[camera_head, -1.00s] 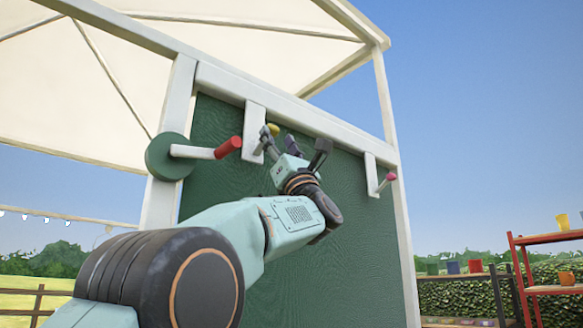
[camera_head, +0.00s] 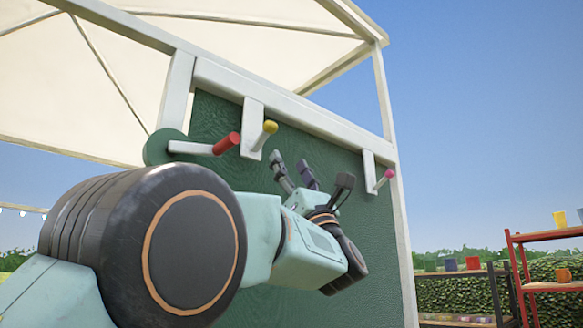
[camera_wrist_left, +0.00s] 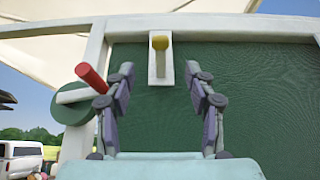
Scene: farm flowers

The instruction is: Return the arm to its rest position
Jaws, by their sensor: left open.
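My left arm comes in from the left in the head view. Its left gripper (camera_head: 309,174) is open and empty, in front of the green board (camera_head: 375,235). The yellow-tipped peg (camera_head: 270,127) is up and left of the gripper, apart from it. In the left wrist view both fingers of the gripper (camera_wrist_left: 160,92) are spread, and the yellow-tipped peg (camera_wrist_left: 160,43) shows above and between them. My right gripper is in neither view.
A red-tipped handle (camera_head: 226,143) on a green disc (camera_head: 163,147) sticks out at the left. A pink-tipped peg (camera_head: 390,174) is at the right. A red shelf (camera_head: 545,237) with pots stands far right. Open sky lies right of the board.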

